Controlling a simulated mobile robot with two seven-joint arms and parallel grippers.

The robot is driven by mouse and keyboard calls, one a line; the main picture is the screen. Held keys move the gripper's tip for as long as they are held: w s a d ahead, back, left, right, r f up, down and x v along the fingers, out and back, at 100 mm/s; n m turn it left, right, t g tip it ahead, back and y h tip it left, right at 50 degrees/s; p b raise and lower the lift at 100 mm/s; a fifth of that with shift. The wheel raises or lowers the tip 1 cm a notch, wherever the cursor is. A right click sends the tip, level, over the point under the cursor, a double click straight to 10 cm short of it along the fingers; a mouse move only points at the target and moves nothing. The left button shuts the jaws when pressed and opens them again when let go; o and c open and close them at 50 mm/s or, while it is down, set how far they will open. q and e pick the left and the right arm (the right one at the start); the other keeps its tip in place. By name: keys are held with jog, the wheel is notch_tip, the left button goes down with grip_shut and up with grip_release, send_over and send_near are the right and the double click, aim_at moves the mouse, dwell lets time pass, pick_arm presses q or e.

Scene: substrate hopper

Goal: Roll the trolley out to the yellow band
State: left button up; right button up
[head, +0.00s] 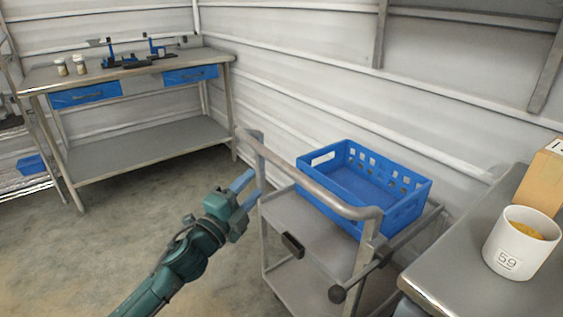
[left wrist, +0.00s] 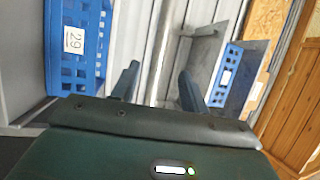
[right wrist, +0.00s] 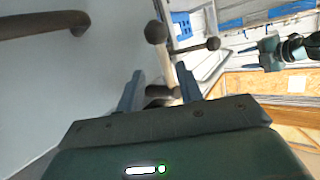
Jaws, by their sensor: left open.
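The grey trolley (head: 310,225) stands at the centre right of the head view, with a blue crate (head: 365,190) on its top shelf. Its push bar (head: 310,185) faces the left arm. My left gripper (head: 248,190) is open and empty, just left of the push bar's far post; I cannot tell whether it touches. My left wrist view shows its fingers (left wrist: 157,85) apart. My right gripper (right wrist: 160,88) is outside the head view; its fingers are apart, with a dark bar or knob beyond or between them. The yellow band is not in view.
A workbench (head: 150,75) with blue drawers stands at the back left. A bench (head: 440,265) with a white mug (head: 518,248) and a cardboard box (head: 543,180) is close to the trolley's right side. The concrete floor (head: 110,235) to the left is clear.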

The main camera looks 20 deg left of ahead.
aim_at(275, 160)
pick_arm(q)
jog(key=x, duration=1.1)
jog(key=shift+w+f, duration=0.1)
jog(key=shift+f, duration=0.05)
jog(key=shift+c, duration=0.3)
grip_shut()
